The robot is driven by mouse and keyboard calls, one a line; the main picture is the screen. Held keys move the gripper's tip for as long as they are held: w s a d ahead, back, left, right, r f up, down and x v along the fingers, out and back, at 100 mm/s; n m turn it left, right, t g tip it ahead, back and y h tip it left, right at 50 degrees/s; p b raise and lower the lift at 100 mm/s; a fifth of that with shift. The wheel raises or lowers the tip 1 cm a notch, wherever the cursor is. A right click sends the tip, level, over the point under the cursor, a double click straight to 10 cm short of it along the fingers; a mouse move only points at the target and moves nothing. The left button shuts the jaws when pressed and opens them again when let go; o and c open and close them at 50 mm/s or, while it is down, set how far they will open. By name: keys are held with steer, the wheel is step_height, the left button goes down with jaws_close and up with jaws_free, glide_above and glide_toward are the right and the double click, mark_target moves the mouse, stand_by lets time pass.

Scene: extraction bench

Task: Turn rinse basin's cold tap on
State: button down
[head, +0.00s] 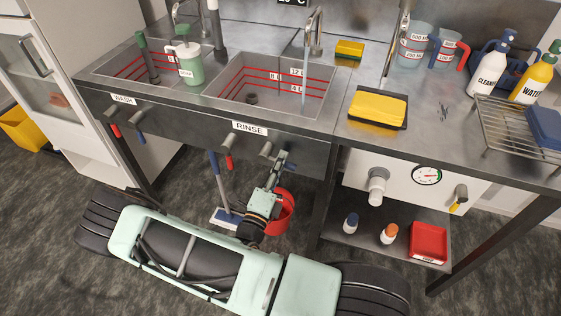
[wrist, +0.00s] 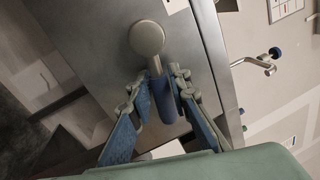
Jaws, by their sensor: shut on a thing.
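The rinse basin (head: 228,92) is the right-hand sink, with a RINSE label (head: 250,128) on its front. Its cold tap is a round grey knob (wrist: 147,38) with a blue lever (wrist: 166,104), clear in the wrist view. In the head view the tap's body (head: 266,150) shows on the front panel, and my gripper hides its lever. My gripper (head: 283,161) is shut on the blue lever, one finger on each side. A thin pale stream that looks like water (head: 304,66) hangs below the rinse spout (head: 315,28).
The rinse basin's red-handled tap (head: 228,159) is left of my gripper. A red bucket (head: 283,212) and a blue-handled mop (head: 217,178) stand below on the floor. A bench leg (head: 328,195) stands to the right. The wash basin (head: 120,70) is on the left.

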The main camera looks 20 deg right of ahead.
steer(key=c, duration=1.8)
jaws_free()
steer(key=shift+o, duration=0.2)
steer(key=v, duration=1.2)
